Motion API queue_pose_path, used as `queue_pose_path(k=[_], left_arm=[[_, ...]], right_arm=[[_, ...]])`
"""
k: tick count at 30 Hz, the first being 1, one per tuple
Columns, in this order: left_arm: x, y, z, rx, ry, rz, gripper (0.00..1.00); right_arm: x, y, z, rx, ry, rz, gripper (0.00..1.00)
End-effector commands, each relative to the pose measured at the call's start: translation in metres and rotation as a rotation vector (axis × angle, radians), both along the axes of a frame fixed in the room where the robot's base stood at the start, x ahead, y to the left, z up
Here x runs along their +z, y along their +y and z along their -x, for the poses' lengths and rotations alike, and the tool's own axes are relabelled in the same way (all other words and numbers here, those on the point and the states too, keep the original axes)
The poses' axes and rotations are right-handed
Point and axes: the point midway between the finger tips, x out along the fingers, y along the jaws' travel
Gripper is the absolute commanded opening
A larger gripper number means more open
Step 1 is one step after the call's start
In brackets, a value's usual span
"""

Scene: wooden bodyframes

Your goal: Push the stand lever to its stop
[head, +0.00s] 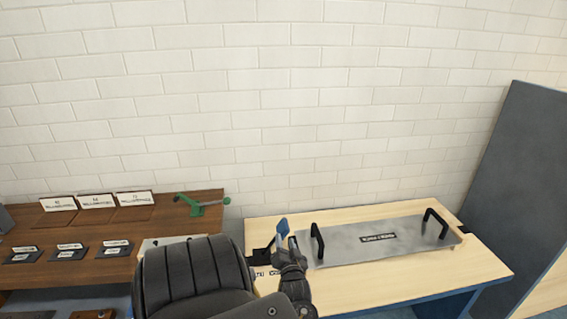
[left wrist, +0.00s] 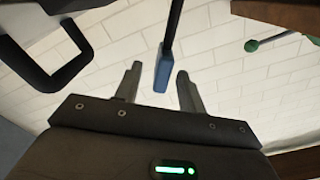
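A dark lever with a blue handle (head: 282,228) stands up at the left end of the light wooden table (head: 400,285). In the left wrist view the blue handle (left wrist: 163,72) appears in the gap between my fingers, with clear space on both sides. My left gripper (head: 288,250) is open, just below and beside the handle in the head view. I cannot tell whether it touches the lever. My right gripper is in neither view.
A metal plate (head: 345,246) with two black handles lies right of the lever; one handle (left wrist: 62,75) looms at left in the wrist view. A green clamp-like tool (head: 200,206) and labelled cards sit on the brown shelf. A dark panel (head: 525,170) stands right.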

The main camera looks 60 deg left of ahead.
Motion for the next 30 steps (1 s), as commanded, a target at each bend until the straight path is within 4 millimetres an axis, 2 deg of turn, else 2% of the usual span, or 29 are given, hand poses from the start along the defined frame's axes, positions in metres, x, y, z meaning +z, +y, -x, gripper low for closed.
queue_pose_path(k=[3,9,30], left_arm=[[-0.001,-0.022,0.006,-0.001,0.0,0.002,0.4],[-0.001,-0.043,0.012,-0.001,0.001,0.0,0.4],[0.0,-0.047,0.013,-0.001,0.001,-0.001,0.4]], right_arm=[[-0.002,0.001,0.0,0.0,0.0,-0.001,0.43],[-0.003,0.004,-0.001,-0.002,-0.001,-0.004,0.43],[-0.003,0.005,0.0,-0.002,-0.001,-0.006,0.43]])
